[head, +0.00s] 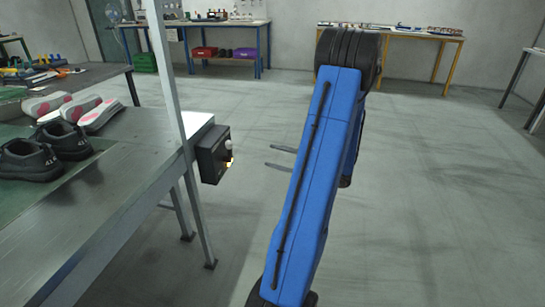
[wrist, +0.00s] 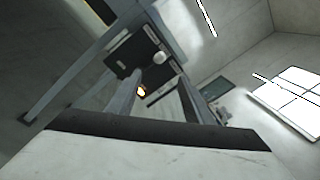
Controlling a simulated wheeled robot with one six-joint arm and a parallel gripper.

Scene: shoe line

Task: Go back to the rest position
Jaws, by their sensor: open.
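My gripper (head: 269,156) shows in the head view as two grey fingers sticking out to the left from behind my blue arm. The fingers are apart, with nothing between them. In the wrist view my gripper (wrist: 159,79) also shows two spread, empty fingers. They point towards a black control box (wrist: 126,50) with a white knob (wrist: 159,57) and a small yellow-lit part (wrist: 141,91). In the head view the black control box (head: 210,157) is fixed to the end of the workbench, left of the fingertips, with a gap of floor between them.
The workbench (head: 110,200) on the left carries dark shoes (head: 45,152) and pale pink-marked soles (head: 75,110). A metal post (head: 168,70) rises at its edge. Tables with items stand along the back wall. The floor (head: 440,200) on the right is clear.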

